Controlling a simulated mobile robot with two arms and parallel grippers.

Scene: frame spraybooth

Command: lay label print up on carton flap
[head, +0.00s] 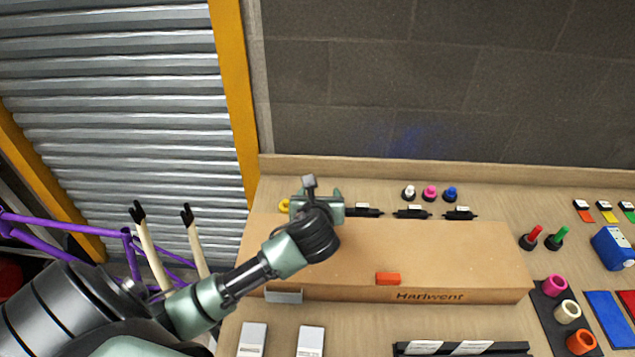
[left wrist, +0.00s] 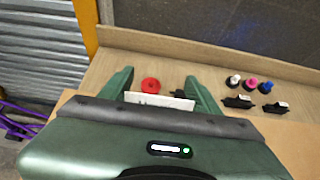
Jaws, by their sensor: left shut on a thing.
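My left gripper (head: 322,196) is above the far left part of the brown carton (head: 440,250). Dark marks show on the label, too small to read. In the head view the gripper hides the label. The carton lies long side across the bench, with "Hariwent" printed on its front. I cannot make out a separate flap. My right gripper is not in view.
An orange block (head: 388,279) sits near the carton's front edge. Behind the carton are several black clips (head: 411,213) and coloured knobs (head: 430,193). A red round cap (left wrist: 150,85) lies beyond the label. White-labelled pieces (head: 310,341) lie in front. The carton's right top is clear.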

